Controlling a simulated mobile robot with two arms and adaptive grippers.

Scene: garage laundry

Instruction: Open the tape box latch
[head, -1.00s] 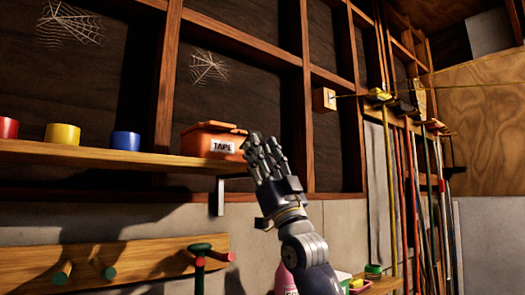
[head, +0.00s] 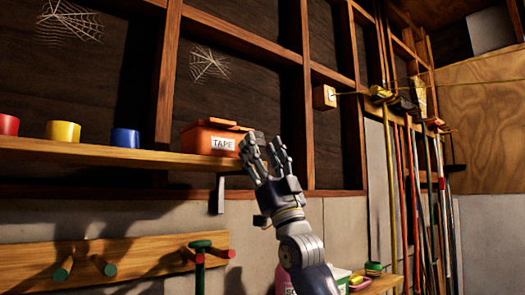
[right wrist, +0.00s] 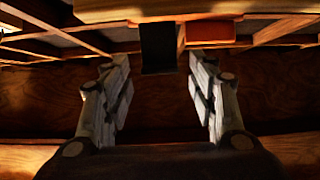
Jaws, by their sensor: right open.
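The orange tape box (head: 198,141) with a white TAPE label sits on the right end of the wooden shelf. Its lid appears closed. My right gripper (head: 266,148) is raised just right of the box, with its fingers spread and nothing between them. Its left finger overlaps the box's right edge in the head view, partly hiding that side. I cannot make out the latch or tell whether a finger touches the box. In the right wrist view the open fingers (right wrist: 160,78) point toward the shelf area, and an orange-red patch that may be the box (right wrist: 207,32) shows beyond the right finger. My left gripper is not in view.
Red, yellow and blue tape rolls (head: 63,131) stand left of the box on the shelf (head: 90,153). A metal bracket (head: 220,193) supports the shelf's right end. A peg rail (head: 130,257) is below. Long-handled tools (head: 415,190) hang on the right.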

